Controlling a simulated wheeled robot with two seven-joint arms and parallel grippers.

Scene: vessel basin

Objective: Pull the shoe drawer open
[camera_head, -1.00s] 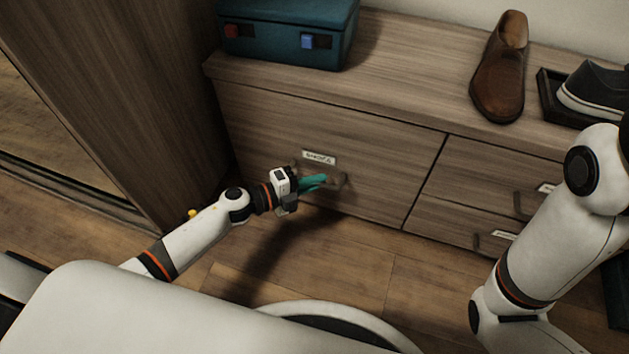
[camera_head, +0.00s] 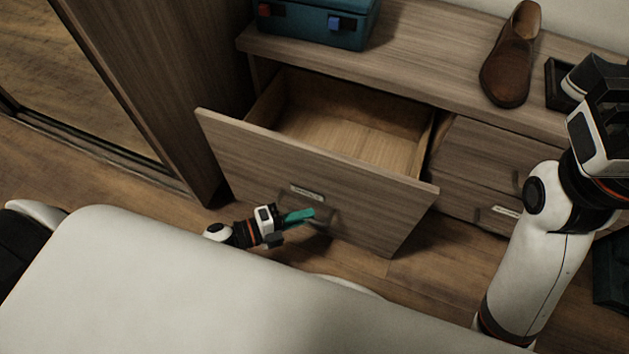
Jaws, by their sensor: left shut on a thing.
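The large left drawer with a label on its wooden front (camera_head: 370,200) stands well out from the cabinet. Its inside (camera_head: 340,137) shows bare light wood, with nothing visible in it. My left gripper (camera_head: 305,217), with teal fingers, is shut on the drawer's handle (camera_head: 326,216), low on the front below the label. The handle is partly hidden by the fingers. My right gripper (camera_head: 590,120) is raised at the right edge, over the cabinet's right end; its fingertips are not clear.
A brown shoe (camera_head: 510,60) and a teal case (camera_head: 318,22) stand on the cabinet top (camera_head: 420,50). Two smaller drawers (camera_head: 478,175) at the right are closed. A tall wooden panel (camera_head: 160,90) stands close at the left. Floor shows in front of the drawer.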

